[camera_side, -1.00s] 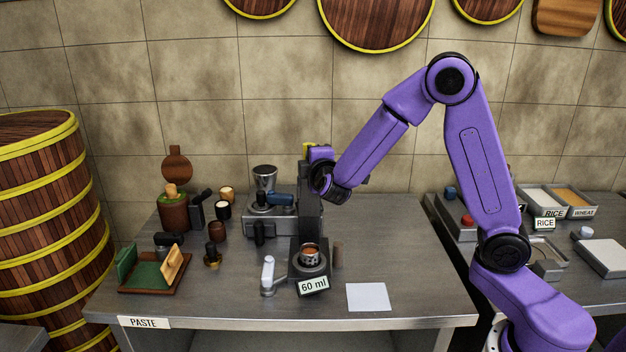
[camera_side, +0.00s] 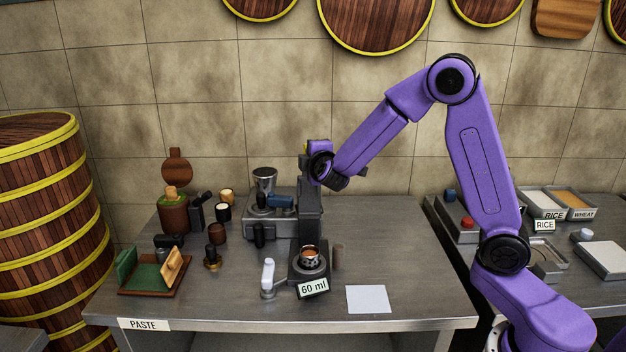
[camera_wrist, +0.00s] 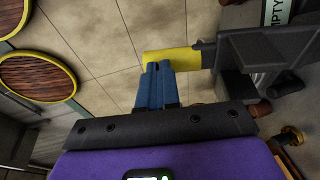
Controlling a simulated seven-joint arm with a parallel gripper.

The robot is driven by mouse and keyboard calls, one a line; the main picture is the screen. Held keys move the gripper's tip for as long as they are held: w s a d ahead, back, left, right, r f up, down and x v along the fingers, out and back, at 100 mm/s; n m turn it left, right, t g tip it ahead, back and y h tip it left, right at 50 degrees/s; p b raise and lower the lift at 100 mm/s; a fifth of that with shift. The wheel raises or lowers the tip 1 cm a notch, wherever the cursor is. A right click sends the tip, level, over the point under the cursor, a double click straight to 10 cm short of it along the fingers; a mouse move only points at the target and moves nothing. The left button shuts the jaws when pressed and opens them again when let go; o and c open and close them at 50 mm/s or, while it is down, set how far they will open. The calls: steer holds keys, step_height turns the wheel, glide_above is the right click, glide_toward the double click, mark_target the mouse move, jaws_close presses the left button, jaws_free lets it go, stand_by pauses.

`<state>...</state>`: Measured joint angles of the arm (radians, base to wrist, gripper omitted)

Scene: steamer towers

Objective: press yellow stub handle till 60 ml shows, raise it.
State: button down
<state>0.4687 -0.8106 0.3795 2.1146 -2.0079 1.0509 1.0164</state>
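The yellow stub handle (camera_wrist: 185,58) sticks out from the dark grey dispenser column in the wrist view. In the side view only a sliver of it (camera_side: 305,148) shows beside my gripper. My gripper's blue fingers (camera_wrist: 157,68) are close together with nothing between them, their tips at the handle's edge; I cannot tell if they touch it. The dispenser (camera_side: 311,215) stands upright on the table. A small cup (camera_side: 310,257) with orange-brown content sits on its base.
A white-handled lever (camera_side: 268,275) stands left of the base, and a white sheet (camera_side: 368,299) lies to the right. A grinder-like machine (camera_side: 265,205), small jars and a green-lined tray (camera_side: 150,277) fill the left side. The table right of the dispenser is mostly clear.

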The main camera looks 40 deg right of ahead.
steer(key=r+v, duration=0.1)
steer(key=v, duration=1.3)
steer(key=s+d+f+g+y, duration=0.25)
steer(key=s+f+g, duration=0.5)
steer(key=s, duration=0.55)
steer(key=s+a+f+g+y, duration=0.1)
steer(key=s+a+g+y, duration=0.1)
steer(key=s, duration=0.6)
steer(key=s+a+f+n+g+y, duration=0.1)
steer(key=s+a+f+g+y, duration=0.1)
steer(key=s, duration=0.7)
steer(key=a+g+y, duration=0.1)
steer(key=a+y, duration=0.1)
steer(key=shift+a+f+n+g+y, duration=0.25)
steer(key=shift+n+g+y, duration=0.05)
steer(key=shift+g+y, duration=0.05)
